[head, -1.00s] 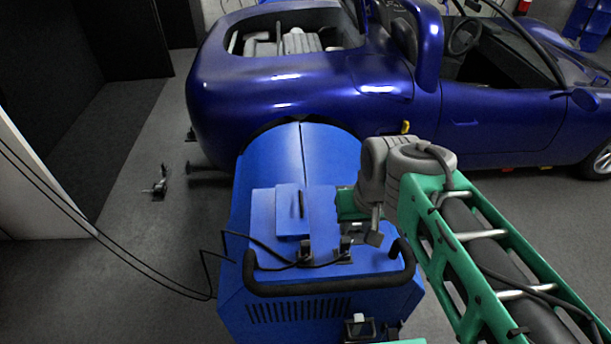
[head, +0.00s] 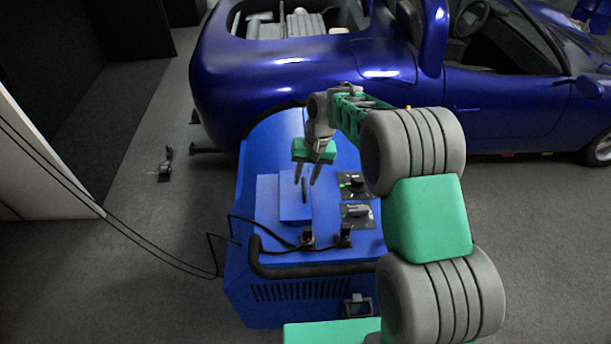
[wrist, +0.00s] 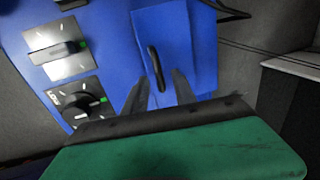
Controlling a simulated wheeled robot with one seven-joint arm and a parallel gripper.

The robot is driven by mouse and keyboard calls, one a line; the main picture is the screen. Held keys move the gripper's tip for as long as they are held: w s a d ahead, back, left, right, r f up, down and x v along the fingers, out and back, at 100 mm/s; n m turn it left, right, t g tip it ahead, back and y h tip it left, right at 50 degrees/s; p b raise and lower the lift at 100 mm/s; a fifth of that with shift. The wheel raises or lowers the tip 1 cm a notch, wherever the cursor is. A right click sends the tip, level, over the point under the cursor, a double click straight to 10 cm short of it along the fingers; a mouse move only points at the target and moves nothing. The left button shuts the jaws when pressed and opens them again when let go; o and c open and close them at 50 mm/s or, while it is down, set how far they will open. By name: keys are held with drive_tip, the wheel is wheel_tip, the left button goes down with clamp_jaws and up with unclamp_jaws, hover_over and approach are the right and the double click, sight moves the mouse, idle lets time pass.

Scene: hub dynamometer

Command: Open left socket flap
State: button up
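A blue flap-like panel (head: 288,208) with a black bar handle (head: 304,191) lies closed on top of the blue dynamometer unit (head: 262,160). My gripper (head: 306,183) is over the handle, fingers pointing down. In the wrist view, the panel (wrist: 192,50) and its handle (wrist: 153,62) show ahead of my gripper (wrist: 159,78). The fingers are open, one on each side of the handle's near end, with gaps visible. I cannot tell how far the fingertips are above the panel. Two black sockets with cables, left (head: 307,237) and right (head: 345,234), sit in front of the panel.
Two rotary switches, one farther (head: 356,185) and one nearer (head: 358,212), sit right of the panel. A black rail (head: 320,269) runs along the unit's front edge. The dark blue car (head: 290,85) stands close behind. Cables trail left; floor there is mostly clear.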

drive_tip(key=shift+f, duration=0.35)
drive_tip(key=shift+c, duration=0.2)
clamp_jaws()
idle(1.0)
